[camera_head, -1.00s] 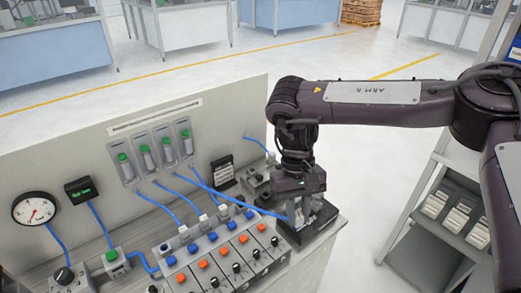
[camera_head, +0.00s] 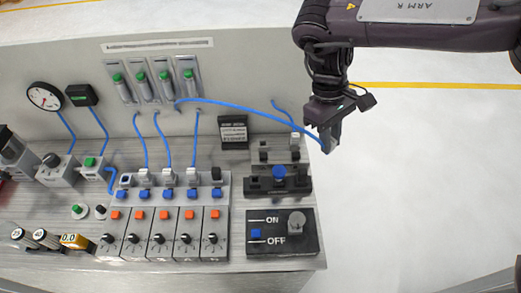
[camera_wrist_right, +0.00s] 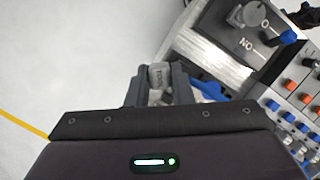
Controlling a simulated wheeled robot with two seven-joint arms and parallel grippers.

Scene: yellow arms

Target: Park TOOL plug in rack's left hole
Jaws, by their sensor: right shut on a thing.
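My right gripper (camera_head: 331,138) hangs in the air beyond the bench's right edge, shut on a grey plug. In the right wrist view, the grey TOOL plug (camera_wrist_right: 158,76) sits between the two fingers, with lettering too small to read surely. A blue hose (camera_head: 235,107) runs from the held plug left toward the panel. A grey block that looks like the rack (camera_head: 279,151) stands at the bench's back right, left of the gripper. A white plug with a hose (camera_head: 295,140) stands at its right side; its left side looks free. My left gripper is out of view.
In front of the rack is a dark fixture with a blue knob (camera_head: 279,174), then a black ON/OFF panel (camera_head: 282,232). Several switch modules with hoses (camera_head: 163,225) fill the bench's middle. A small dark sign (camera_head: 233,131) stands left of the rack. The floor at right is clear.

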